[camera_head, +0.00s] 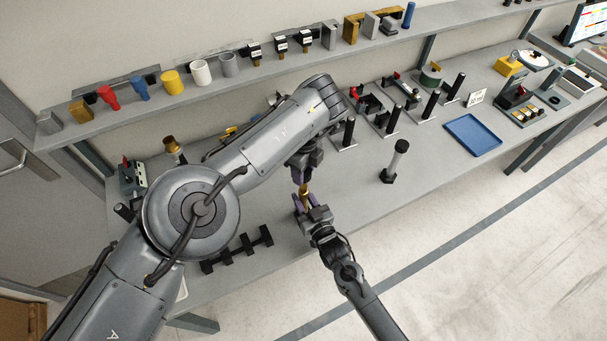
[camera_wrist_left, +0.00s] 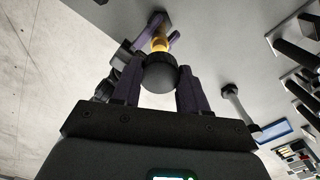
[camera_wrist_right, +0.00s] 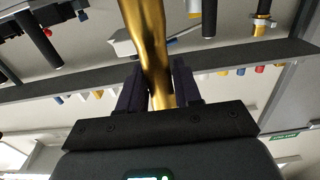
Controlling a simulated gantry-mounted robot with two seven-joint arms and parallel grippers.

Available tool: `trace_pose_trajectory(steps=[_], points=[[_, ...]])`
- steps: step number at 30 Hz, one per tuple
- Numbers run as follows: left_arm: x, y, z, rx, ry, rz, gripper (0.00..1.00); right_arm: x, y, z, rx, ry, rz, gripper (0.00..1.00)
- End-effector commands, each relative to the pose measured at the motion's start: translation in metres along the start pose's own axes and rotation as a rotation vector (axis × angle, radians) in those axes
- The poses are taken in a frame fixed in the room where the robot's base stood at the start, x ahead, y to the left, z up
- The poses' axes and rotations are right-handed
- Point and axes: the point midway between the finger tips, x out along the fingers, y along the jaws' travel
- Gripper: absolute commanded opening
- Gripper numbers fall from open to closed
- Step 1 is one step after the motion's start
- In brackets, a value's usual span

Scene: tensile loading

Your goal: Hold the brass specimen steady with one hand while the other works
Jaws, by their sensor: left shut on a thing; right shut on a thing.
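The brass specimen (camera_head: 304,191) is near the bench's front edge, between my two grippers in the head view. My right gripper (camera_head: 309,204) is shut on it from below. In the right wrist view the specimen (camera_wrist_right: 147,40) rises from between the fingers, its shaft narrowed. My left gripper (camera_head: 302,175) comes down from above, shut on a dark round piece (camera_wrist_left: 160,76). In the left wrist view this piece is in line with the specimen's brass end (camera_wrist_left: 160,43); whether they touch or are joined is unclear. The fingers hide part of both things.
A black rack (camera_head: 238,250) lies front left. A blue tray (camera_head: 473,135) and several black posts are farther right. A shelf (camera_head: 200,88) with coloured pieces runs behind.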

Motion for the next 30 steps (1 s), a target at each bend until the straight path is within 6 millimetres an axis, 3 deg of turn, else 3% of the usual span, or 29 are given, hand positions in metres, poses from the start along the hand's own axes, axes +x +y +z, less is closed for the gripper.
trace_pose_trajectory(steps=[7, 8, 13, 23, 30], points=[[-0.002, 0.000, 0.000, 0.000, 0.001, 0.001, 0.07, 0.000, 0.000, 0.000, 0.000, 0.000, 0.000, 0.00], [-0.002, 0.000, 0.000, 0.000, 0.001, 0.001, 0.07, 0.000, 0.000, 0.000, 0.000, 0.000, 0.000, 0.38], [-0.002, 0.000, -0.001, 0.000, 0.001, 0.001, 0.07, 0.000, 0.000, 0.000, 0.000, 0.000, 0.000, 0.63], [-0.002, 0.000, -0.001, 0.000, 0.001, 0.001, 0.07, -0.002, 0.000, 0.000, 0.000, 0.000, 0.000, 0.63], [-0.004, 0.000, -0.001, 0.000, 0.001, 0.001, 0.07, -0.026, 0.000, 0.001, 0.001, -0.001, 0.000, 0.63]])
